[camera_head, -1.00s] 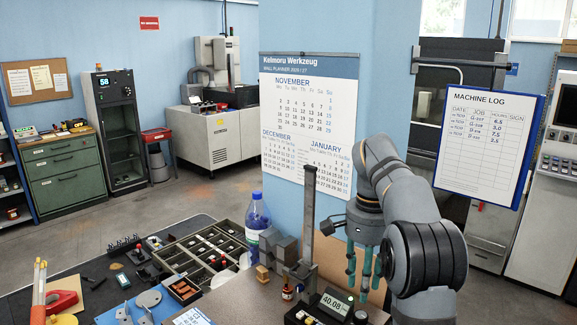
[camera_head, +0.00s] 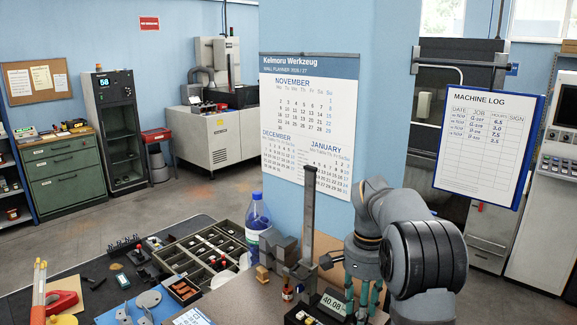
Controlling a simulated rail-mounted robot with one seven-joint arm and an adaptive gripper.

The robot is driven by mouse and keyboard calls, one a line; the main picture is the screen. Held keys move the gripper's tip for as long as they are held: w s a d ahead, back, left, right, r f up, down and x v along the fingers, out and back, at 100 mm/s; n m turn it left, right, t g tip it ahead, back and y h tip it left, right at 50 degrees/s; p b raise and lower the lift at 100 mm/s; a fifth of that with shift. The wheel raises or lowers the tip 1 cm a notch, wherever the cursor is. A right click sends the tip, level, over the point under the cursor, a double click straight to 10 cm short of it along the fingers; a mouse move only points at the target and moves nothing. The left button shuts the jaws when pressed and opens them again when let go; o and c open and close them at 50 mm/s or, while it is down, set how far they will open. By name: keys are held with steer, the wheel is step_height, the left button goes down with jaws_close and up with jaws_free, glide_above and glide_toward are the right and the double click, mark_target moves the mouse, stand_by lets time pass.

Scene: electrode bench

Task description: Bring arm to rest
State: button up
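My gripper (camera_head: 364,300) hangs at the lower right of the head view, with teal fingers pointing down. It is over the right end of the bench, just right of the height gauge (camera_head: 308,215) and close to the digital readout (camera_head: 334,304). The fingers show a gap between them, and nothing is seen held. The fingertips are partly hidden near the readout. My grey arm is bent, with its elbow at the right.
A compartment tray (camera_head: 203,253), a blue-capped bottle (camera_head: 257,222) and grey blocks (camera_head: 279,249) stand left of the gauge. Red-handled tools (camera_head: 62,301) lie at the far left. A wall pillar with a calendar (camera_head: 308,125) rises behind the bench. A machine log board (camera_head: 489,136) hangs at right.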

steer(key=shift+f+n, duration=0.4)
steer(key=n+p, duration=0.1)
steer(key=n, duration=0.3)
steer(key=shift+s+d+p, duration=0.1)
steer(key=shift+p, duration=0.25)
steer(key=n+p, duration=0.1)
steer(key=n, duration=0.4)
steer(key=shift+n, duration=0.4)
steer(key=n+p, duration=0.2)
steer(key=n, duration=0.3)
steer(key=shift+d+n, duration=0.1)
steer(key=shift+n, duration=0.2)
steer(key=n, duration=0.4)
steer(key=shift+p, duration=0.4)
